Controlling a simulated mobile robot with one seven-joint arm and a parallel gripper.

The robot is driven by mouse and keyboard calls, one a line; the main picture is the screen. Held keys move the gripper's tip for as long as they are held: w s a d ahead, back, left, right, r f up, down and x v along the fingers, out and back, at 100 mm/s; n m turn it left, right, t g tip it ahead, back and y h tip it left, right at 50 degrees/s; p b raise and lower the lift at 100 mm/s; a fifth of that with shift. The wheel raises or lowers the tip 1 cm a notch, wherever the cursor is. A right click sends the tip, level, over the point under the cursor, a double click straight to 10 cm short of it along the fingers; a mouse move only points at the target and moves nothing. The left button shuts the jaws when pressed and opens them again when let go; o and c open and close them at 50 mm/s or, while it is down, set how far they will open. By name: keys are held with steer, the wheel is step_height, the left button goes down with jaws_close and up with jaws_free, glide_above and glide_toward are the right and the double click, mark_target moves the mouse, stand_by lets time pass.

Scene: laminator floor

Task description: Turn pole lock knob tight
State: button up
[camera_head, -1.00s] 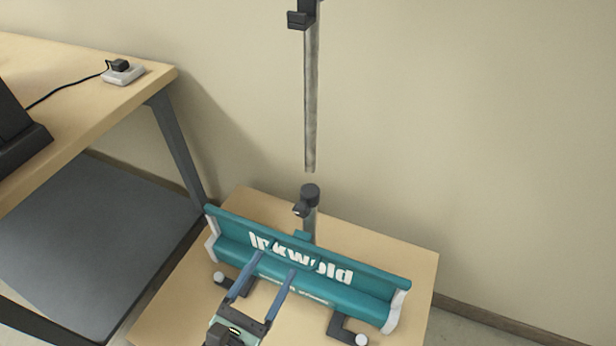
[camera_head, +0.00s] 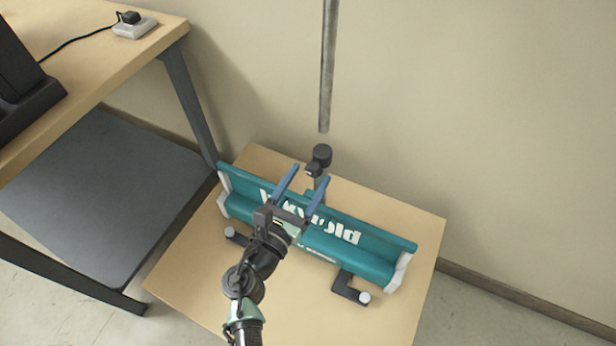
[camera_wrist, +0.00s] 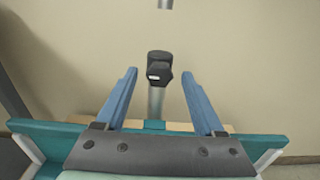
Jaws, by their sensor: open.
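The dark pole lock knob (camera_head: 312,169) sticks out from a black collar (camera_head: 322,153) on top of a short grey lower pole (camera_head: 320,186). In the wrist view the knob (camera_wrist: 159,77) faces me, centred between the fingers. A thin upper pole (camera_head: 327,75) hangs above, with a visible gap between its bottom end and the collar. My gripper (camera_head: 310,175) is open, with two blue fingers pointing at the knob. In the wrist view the fingers (camera_wrist: 159,73) stand apart on either side of it, with nothing held and no contact visible.
A teal Inkwold roll-stand housing (camera_head: 385,258) with white end caps and dark feet (camera_head: 350,290) sits on a low wooden platform (camera_head: 385,320), below my gripper. A wooden table (camera_head: 110,85) with a power adapter (camera_head: 135,27) stands left. A plain wall is behind.

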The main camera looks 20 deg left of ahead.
steer(key=shift+w, duration=0.4)
jaws_close()
